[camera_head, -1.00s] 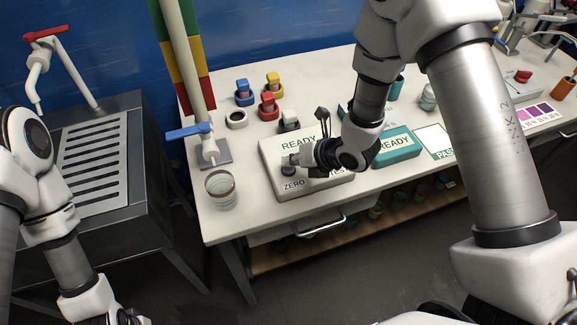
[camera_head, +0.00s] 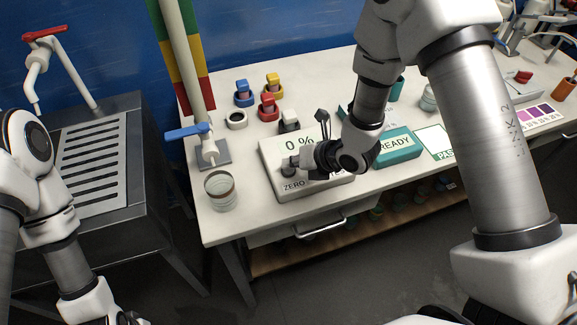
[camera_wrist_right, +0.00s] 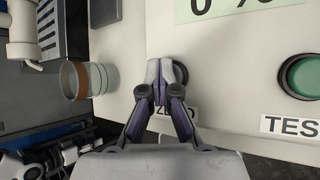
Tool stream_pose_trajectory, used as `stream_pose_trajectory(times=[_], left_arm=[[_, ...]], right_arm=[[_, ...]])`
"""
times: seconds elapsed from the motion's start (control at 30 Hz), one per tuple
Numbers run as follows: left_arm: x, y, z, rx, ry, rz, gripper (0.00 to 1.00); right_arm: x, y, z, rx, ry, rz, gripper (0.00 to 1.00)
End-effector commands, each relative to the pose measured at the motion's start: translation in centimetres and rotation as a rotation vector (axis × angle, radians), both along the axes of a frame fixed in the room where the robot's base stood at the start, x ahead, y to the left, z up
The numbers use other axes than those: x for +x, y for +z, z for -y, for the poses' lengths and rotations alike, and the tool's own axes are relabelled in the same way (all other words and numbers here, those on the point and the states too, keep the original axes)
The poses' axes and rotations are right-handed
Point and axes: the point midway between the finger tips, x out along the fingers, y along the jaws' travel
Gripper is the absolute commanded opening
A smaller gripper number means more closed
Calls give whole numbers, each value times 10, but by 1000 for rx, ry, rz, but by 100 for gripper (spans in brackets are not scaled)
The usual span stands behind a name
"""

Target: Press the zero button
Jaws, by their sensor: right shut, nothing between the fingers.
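The meter box (camera_head: 268,160) stands on the white bench, and its display (camera_head: 300,142) reads "0 %". The dark zero button (camera_head: 287,170) is at its front left, above the "ZERO" label (camera_head: 293,186). My right gripper (camera_head: 294,162) is shut and empty, with its fingertips at the button. In the right wrist view the fingertips (camera_wrist_right: 160,70) cover much of the dark button (camera_wrist_right: 181,73). Whether they press it down cannot be told. My left arm is at lower left, with its fingers out of the frame.
In the right wrist view a green test button (camera_wrist_right: 300,76) sits to the right on the meter. A glass beaker (camera_head: 220,190) stands left of the meter. A teal box (camera_head: 398,147) reading "READY" is at its right. Coloured pieces (camera_head: 268,107) stand behind. A sink (camera_head: 95,165) is left.

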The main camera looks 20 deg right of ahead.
Motion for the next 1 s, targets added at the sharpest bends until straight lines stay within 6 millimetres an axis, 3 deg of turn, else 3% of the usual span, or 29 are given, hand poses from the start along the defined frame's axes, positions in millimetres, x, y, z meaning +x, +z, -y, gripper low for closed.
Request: stream_pose_trajectory(times=[0.3, 0.67, 1.0], left_arm=[[0, 10, 0, 0, 0, 0, 40], [0, 10, 0, 0, 0, 0, 40], [0, 30, 0, 0, 0, 0, 40]], right_arm=[[0, 18, 0, -1, 1, 0, 0], [0, 20, 0, -1, 1, 0, 0], [0, 53, 0, 0, -1, 1, 0]])
